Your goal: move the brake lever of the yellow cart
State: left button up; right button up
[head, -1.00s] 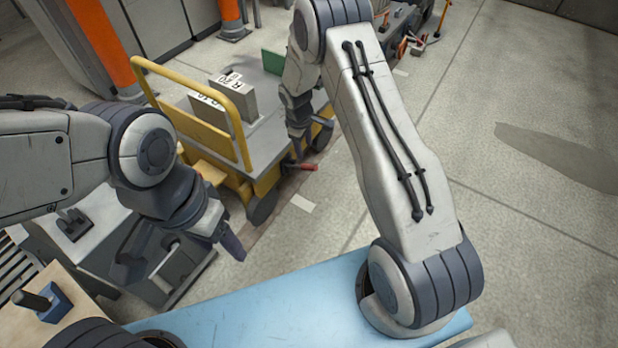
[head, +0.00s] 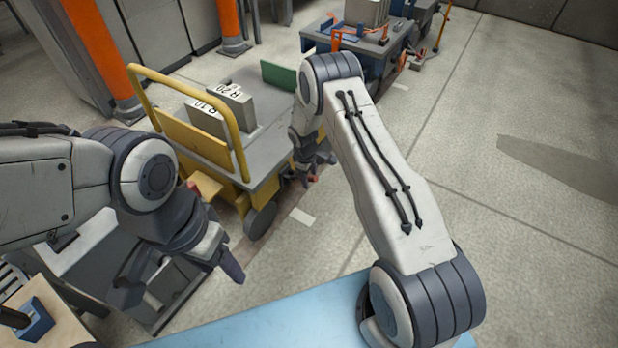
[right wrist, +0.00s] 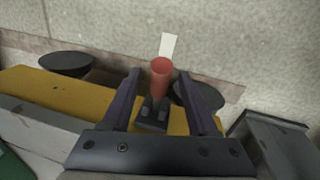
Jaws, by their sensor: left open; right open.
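The yellow cart (head: 195,133) stands left of centre in the head view, with a grey deck and a yellow push frame. Its brake lever shows in the right wrist view as a red grip (right wrist: 161,75) on a dark bracket, at the cart's yellow side rail (right wrist: 95,98). My right gripper (head: 312,180) is at the cart's near side. In the right wrist view its open fingers (right wrist: 163,88) stand on either side of the red grip, with gaps on both sides. In the head view the gripper mostly hides the lever. My left gripper (head: 232,262) is open and empty, away from the lever.
Blocks marked R 20 and R 10 (head: 236,106) and a green panel (head: 279,77) are on the cart. A blue cart (head: 366,50) stands behind. A light blue surface (head: 270,318) lies in front. The floor at right is clear.

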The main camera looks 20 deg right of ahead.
jog(key=shift+c, duration=0.2)
grip_shut()
jog(key=shift+s, duration=0.15)
dwell(1.1)
